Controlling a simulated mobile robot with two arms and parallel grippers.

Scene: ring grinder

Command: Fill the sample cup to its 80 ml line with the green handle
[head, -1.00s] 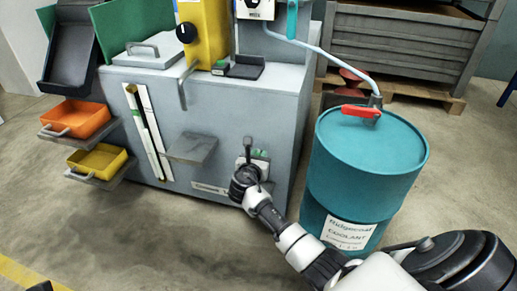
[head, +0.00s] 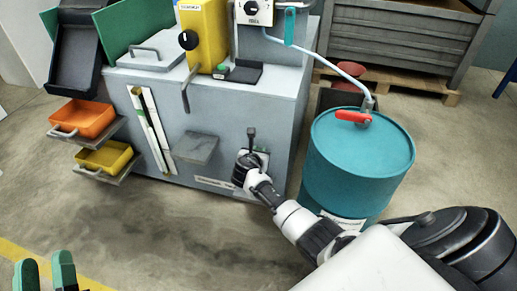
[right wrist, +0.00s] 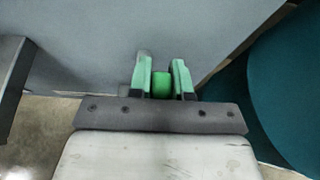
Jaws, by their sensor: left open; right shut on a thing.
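My right gripper (right wrist: 161,80) is shut on a green rounded piece (right wrist: 161,85), which looks like the green handle, low on the front of the grey machine. In the head view my right wrist hides most of this spot. A dark upright lever (head: 251,137) shows just above it. My left gripper (head: 45,272) is open and empty at the bottom left, over the floor. I cannot make out the sample cup or its 80 ml line in either view.
The grey machine (head: 225,112) has a small grey shelf (head: 196,147) on its front, with orange (head: 82,118) and yellow (head: 104,157) trays at left. A teal drum (head: 360,165) with a red valve handle (head: 353,116) stands close at right. A teal lever (head: 289,25) hangs above.

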